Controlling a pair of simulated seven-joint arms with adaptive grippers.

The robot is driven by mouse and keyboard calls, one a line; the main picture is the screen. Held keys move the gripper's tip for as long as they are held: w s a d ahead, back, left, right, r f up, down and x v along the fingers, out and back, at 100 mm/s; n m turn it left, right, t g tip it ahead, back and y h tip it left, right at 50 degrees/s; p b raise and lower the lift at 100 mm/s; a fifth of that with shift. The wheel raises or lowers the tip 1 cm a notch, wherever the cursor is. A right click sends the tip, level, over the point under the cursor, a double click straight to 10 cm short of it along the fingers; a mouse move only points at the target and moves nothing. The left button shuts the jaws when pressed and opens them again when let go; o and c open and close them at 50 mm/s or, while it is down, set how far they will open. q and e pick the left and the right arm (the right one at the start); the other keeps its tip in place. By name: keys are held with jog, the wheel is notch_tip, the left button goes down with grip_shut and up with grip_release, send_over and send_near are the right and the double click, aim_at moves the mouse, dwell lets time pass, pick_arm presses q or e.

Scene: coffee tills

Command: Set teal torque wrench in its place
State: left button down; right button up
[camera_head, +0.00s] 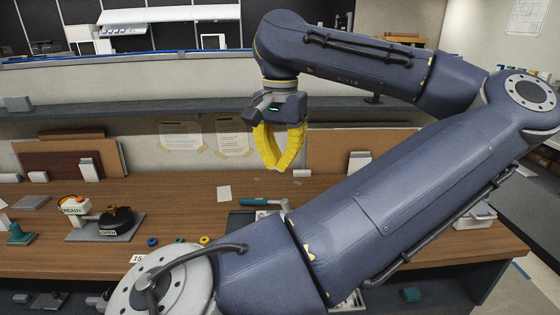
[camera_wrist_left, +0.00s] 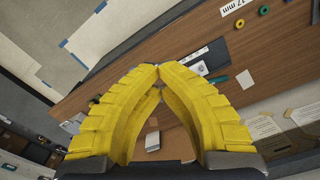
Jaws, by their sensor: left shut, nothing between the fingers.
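The torque wrench, with a teal handle (camera_head: 252,201) and a grey head (camera_head: 284,204), lies on the wooden bench by a dark tray or holder (camera_head: 238,219). My arm hides part of that area. In the left wrist view the teal handle (camera_wrist_left: 218,80) shows beyond the fingertips, beside the dark piece (camera_wrist_left: 213,58). My left gripper (camera_head: 279,169) has yellow fingers meeting at the tips, shut and empty. It hangs above the bench, apart from the wrench. Its fingers (camera_wrist_left: 151,72) also fill the left wrist view. My right gripper is not in view.
A white card (camera_head: 224,193) lies left of the wrench. Coloured rings (camera_head: 178,240) lie along the bench front. A device with READY and OPEN labels (camera_head: 102,222) stands at left. Brown boards (camera_head: 70,158) lean at the back, beneath a shelf (camera_head: 120,120).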

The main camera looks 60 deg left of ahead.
pick_arm(q)
jog(key=w+a+f+m+g+y, duration=0.1)
jog(key=w+a+f+m+g, duration=0.1)
jog(key=w+a+f+m, duration=1)
jog(key=w+f+m+t+y, duration=0.2)
jog(key=w+f+m+t, duration=0.2)
jog(key=w+m, duration=1)
jog(key=m, duration=0.4)
jog(key=shift+w, duration=0.2)
jog(key=shift+f, duration=0.1)
jog(key=shift+a+f, duration=0.1)
jog(key=shift+f, duration=2.25)
